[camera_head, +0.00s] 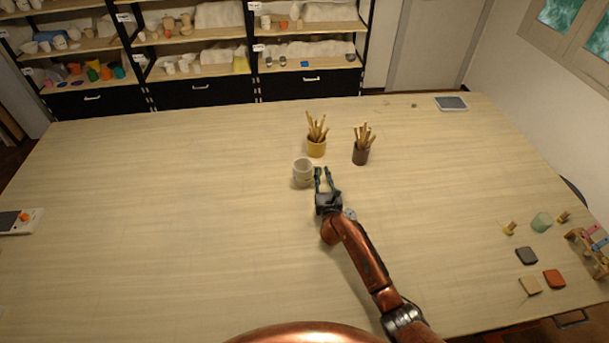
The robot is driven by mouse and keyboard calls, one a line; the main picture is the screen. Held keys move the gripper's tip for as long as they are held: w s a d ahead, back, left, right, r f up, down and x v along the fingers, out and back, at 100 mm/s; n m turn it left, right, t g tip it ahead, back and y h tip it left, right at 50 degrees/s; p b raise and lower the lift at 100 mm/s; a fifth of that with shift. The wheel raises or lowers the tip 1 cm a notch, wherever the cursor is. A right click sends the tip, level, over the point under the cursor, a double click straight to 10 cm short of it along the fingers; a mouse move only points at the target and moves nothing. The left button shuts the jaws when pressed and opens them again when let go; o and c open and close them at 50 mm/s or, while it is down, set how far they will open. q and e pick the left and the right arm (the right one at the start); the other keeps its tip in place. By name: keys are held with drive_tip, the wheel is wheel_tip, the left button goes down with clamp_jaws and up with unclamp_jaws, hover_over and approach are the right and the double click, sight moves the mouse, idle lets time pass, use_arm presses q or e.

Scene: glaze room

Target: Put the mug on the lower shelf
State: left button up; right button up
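A pale grey mug (302,174) stands upright on the wooden table near its middle. My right gripper (324,172) is just to the right of the mug, with its two fingers pointing toward the back of the table. The fingers look spread with a gap between them, and nothing shows in that gap. The left finger is close to the mug; I cannot tell whether it touches. Shelving units (195,48) stand behind the table, with lower shelves (198,72) above black drawers. My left gripper is not in view.
A yellow pot of tools (316,147) and a dark pot of tools (361,154) stand just behind the mug. A tablet (451,103) lies at the back right. Small tiles (527,256) and a rack (588,248) are at the right. The left half is mostly clear.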

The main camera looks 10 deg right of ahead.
drive_tip(key=shift+w+f, duration=0.1)
drive_tip(key=shift+w, duration=0.95)
drive_tip(key=shift+a, duration=0.1)
drive_tip(key=c, duration=0.5)
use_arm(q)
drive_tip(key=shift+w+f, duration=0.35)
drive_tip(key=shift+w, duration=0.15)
use_arm(e)
drive_tip(key=shift+w+r, duration=0.1)
drive_tip(key=shift+r, duration=0.1)
